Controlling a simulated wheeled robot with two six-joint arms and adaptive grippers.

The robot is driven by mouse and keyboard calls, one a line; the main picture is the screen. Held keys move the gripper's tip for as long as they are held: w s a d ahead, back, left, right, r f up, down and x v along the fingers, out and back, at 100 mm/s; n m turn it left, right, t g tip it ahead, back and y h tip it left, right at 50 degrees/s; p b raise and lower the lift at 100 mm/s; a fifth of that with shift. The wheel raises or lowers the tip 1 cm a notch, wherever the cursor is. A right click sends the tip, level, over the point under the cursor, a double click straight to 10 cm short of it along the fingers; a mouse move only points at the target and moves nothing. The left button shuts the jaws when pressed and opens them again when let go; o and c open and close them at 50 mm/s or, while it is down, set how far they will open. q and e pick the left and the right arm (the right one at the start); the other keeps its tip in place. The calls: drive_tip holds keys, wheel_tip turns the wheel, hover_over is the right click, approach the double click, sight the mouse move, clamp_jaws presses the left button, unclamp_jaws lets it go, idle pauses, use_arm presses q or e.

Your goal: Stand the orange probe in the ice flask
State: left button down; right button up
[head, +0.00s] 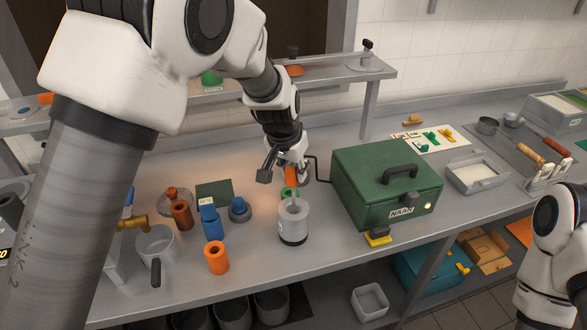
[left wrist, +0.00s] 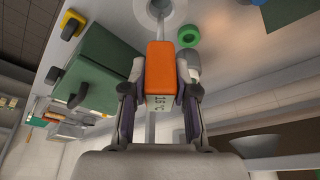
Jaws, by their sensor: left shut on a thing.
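My left gripper (head: 291,172) is shut on the orange handle of the orange probe (head: 292,177), above the ice flask. In the left wrist view the orange handle (left wrist: 160,72) sits between both fingers. The probe's thin metal rod points down, its lower end at the mouth of the ice flask (head: 293,228), a grey cylinder with a dark base band. The flask's rim is cut off at the top of the left wrist view (left wrist: 146,18). How deep the rod's tip reaches is hidden. My right gripper is not in view.
A green box (head: 372,195) with a black handle stands right of the flask. A green ring (left wrist: 188,36) stands just behind it. The counter front of the flask is clear.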

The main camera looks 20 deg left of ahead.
sight(293, 195)
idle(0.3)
use_arm(q)
drive_tip(key=shift+f+b, duration=2.7)
drive_tip(key=shift+f, duration=1.6)
unclamp_jaws()
drive_tip(key=shift+r, duration=0.1)
drive_tip(key=shift+p+v, duration=2.85)
drive_tip(key=shift+v, duration=1.65)
